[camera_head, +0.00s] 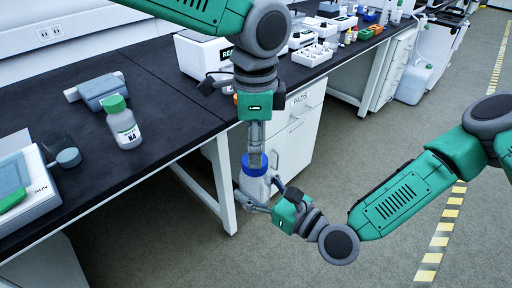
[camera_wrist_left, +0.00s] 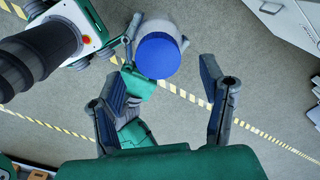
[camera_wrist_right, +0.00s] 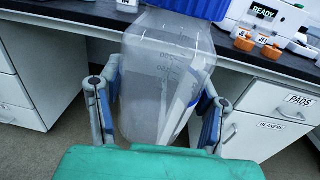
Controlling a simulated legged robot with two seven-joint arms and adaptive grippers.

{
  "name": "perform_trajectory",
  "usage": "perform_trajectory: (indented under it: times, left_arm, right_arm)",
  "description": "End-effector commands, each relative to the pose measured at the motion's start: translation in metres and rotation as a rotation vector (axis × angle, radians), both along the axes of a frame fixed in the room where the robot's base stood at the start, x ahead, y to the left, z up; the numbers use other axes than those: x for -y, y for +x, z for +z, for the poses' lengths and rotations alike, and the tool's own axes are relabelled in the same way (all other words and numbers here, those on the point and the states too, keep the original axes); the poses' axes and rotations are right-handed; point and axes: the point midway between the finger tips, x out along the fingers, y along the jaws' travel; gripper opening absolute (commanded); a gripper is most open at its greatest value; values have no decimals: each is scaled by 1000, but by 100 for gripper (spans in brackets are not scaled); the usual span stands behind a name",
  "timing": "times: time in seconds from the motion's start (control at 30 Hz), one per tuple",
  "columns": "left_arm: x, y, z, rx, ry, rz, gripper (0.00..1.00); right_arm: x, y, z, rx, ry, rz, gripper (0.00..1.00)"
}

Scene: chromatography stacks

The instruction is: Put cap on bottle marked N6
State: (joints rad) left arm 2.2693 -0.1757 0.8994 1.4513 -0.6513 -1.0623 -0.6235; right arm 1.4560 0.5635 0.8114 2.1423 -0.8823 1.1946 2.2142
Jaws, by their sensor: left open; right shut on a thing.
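A clear graduated bottle (camera_wrist_right: 165,85) is held upright between the two fingers of my right gripper (camera_wrist_right: 155,105), in front of the bench. In the head view the bottle (camera_head: 254,186) and my right gripper (camera_head: 262,200) are partly hidden. A blue cap (camera_wrist_left: 158,55) sits on top of the bottle; it also shows in the head view (camera_head: 248,167). I cannot tell how tight it is. My left gripper (camera_head: 256,150) points down from above, open, its fingers apart on both sides of the cap. No N6 mark is readable on the held bottle.
A green-capped bottle (camera_head: 124,125) with a label like N4 stands on the dark bench (camera_head: 95,175). A grey device (camera_head: 101,91) and a white instrument (camera_head: 40,200) are near it. White drawers (camera_head: 293,140) are close behind the grippers.

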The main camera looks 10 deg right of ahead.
Motion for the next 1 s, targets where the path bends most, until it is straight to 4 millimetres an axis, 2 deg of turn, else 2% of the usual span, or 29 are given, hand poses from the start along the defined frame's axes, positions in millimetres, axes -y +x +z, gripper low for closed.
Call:
perform_trajectory:
  times: [0.07,0.1,0.27,0.6,0.7,0.83,1.0]
  left_arm:
    - [0,0,0,0,0,0,64]
    - [0,0,0,0,0,1,60]
    - [0,0,3,0,-1,74,60]
    - [0,0,27,-1,0,603,60]
    - [-1,0,31,-1,2,715,60]
    - [-1,0,34,-1,2,790,60]
    - [-1,0,34,-1,2,802,60]
  right_arm:
    - [0,0,1,2,1,0,0]
    - [0,0,1,2,1,0,0]
    - [0,0,1,2,1,0,0]
    - [0,0,1,2,1,0,0]
    - [0,0,1,2,1,0,0]
    - [0,0,1,2,1,0,0]
    - [0,0,1,2,1,0,0]
